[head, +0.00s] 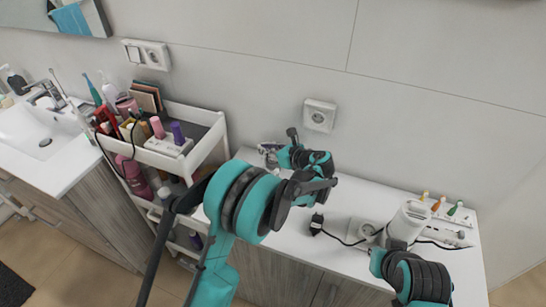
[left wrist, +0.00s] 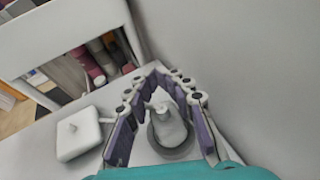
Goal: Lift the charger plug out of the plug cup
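In the left wrist view, a pale grey-white piece, which looks like the charger plug (left wrist: 169,126), stands in a round grey cup (left wrist: 172,152), which looks like the plug cup. My left gripper's purple-padded fingers (left wrist: 157,82) lie on both sides of the plug, with gaps visible; I see no clear grip. In the head view my left gripper (head: 313,165) is over the back of the white counter. A grey item (head: 267,150), perhaps the cup, shows partly behind it. My right gripper (head: 410,275) is at the lower right; its finger opening is unclear.
A white square block (left wrist: 78,135) sits left of the cup. A cart (head: 185,150) full of cosmetics stands left of the counter. A black plug (head: 317,224) with a cable and a white appliance (head: 408,222) lie to the right. The wall is close behind.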

